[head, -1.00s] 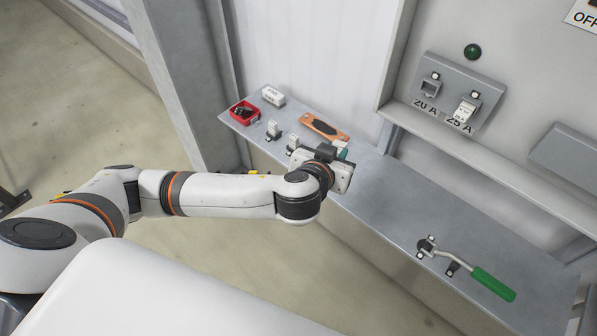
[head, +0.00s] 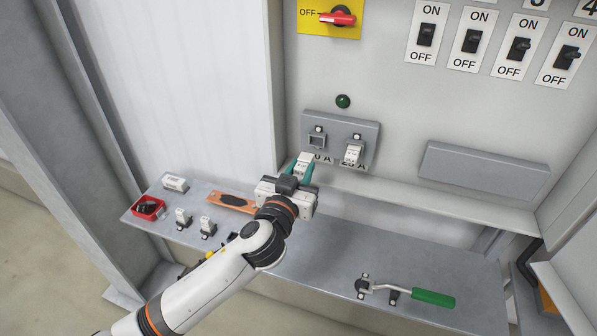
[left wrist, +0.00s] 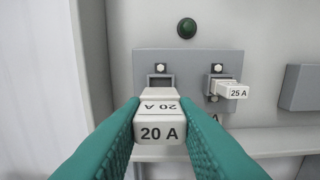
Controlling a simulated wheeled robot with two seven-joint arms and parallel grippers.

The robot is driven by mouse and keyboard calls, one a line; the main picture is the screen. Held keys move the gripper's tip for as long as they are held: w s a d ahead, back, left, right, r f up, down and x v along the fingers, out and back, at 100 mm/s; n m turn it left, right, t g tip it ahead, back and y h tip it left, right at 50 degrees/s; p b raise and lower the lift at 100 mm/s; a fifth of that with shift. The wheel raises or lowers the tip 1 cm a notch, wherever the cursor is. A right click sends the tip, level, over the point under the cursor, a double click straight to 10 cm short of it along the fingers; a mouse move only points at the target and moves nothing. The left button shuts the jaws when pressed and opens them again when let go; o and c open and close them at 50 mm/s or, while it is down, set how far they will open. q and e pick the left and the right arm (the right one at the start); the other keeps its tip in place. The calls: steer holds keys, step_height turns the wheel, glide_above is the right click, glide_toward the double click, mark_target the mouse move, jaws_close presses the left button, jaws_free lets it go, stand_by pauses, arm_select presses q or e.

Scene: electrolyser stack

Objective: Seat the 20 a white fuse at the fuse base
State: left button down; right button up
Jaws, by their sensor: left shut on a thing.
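My left gripper (head: 304,171) is shut on a white fuse (left wrist: 160,122) marked 20 A. In the head view the fuse (head: 304,160) shows between the teal fingers, in front of the grey fuse base (head: 369,130) on the panel. The left socket (head: 317,141) of the base is empty. In the left wrist view this empty socket (left wrist: 160,82) is straight ahead, just above the far end of the fuse. The fuse looks apart from the socket; the exact gap cannot be told. A 25 A fuse (head: 353,153) sits in the right socket. My right gripper is not in view.
A ledge (head: 420,209) runs below the base. The grey bench (head: 335,243) holds a green-handled tool (head: 432,298), an orange piece (head: 232,202), a red tray (head: 148,208), a white box (head: 175,184) and two small white fuses (head: 182,217) on stands. A green lamp (head: 343,101) is above the base.

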arm_select(q)
steer(key=shift+b+x, duration=0.65)
steer(key=shift+x, duration=1.5)
steer(key=shift+w+d, duration=0.15)
steer(key=shift+w, duration=0.15)
steer(key=shift+b+x, duration=0.5)
steer(key=shift+x, duration=0.7)
steer(key=c, duration=1.1)
jaws_free()
steer(key=shift+o, duration=0.2)
steer(key=shift+f, duration=0.1)
